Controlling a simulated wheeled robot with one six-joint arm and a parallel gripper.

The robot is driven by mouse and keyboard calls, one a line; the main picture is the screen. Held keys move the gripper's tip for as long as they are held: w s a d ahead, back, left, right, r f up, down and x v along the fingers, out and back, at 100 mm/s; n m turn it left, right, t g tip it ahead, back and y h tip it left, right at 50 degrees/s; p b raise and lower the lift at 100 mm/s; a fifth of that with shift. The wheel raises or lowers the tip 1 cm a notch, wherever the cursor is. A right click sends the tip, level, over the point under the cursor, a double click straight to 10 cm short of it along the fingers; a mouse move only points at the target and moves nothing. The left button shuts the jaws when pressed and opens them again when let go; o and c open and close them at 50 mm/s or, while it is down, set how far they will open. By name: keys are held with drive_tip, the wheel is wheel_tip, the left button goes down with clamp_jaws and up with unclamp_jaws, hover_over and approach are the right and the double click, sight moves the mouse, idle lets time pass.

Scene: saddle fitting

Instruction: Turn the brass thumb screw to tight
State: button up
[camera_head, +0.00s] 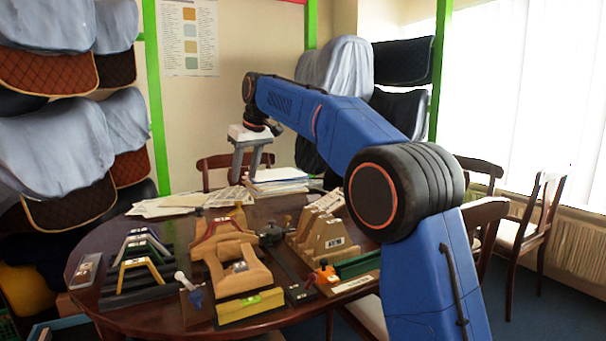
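My gripper (245,176) hangs from the wrist above the back of the table, fingers pointing down. The brass thumb screw is too small to make out with certainty. A small yellowish-brown piece (238,212) shows behind the red-topped wooden form, but I cannot tell whether it is the screw. My gripper is above and apart from all the fittings on the table.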

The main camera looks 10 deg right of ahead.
drive_tip(key=v, duration=0.8)
drive_tip(key=s+d+f+m, duration=0.1)
drive_tip(key=s+d+f, duration=0.1)
drive_tip(key=s+d, duration=0.4)
drive_tip(key=s+d+f+m, duration=0.1)
drive_tip(key=s+d+f, duration=0.1)
drive_tip(key=s+d, duration=0.4)
drive_tip(key=shift+s+d+f+m+t+h, duration=0.3)
drive_tip(key=shift+s+d+f+h, duration=0.1)
drive_tip(key=shift+s, duration=1.1)
drive_tip(key=s+d+f+m, duration=0.1)
drive_tip(key=s+d+f, duration=0.3)
drive_tip(key=s+f, duration=0.6)
drive_tip(key=s+d+f+m+h, duration=0.1)
drive_tip(key=s+d+f, duration=0.3)
drive_tip(key=s+f, duration=0.6)
drive_tip(key=s+d+f+m, duration=0.2)
drive_tip(key=s+d+f, duration=0.3)
drive_tip(key=s+f, duration=0.5)
drive_tip(key=s, duration=0.4)
drive_tip(key=shift+f+t+h, duration=0.3)
drive_tip(key=shift+f, duration=0.1)
drive_tip(key=shift+d, duration=0.15)
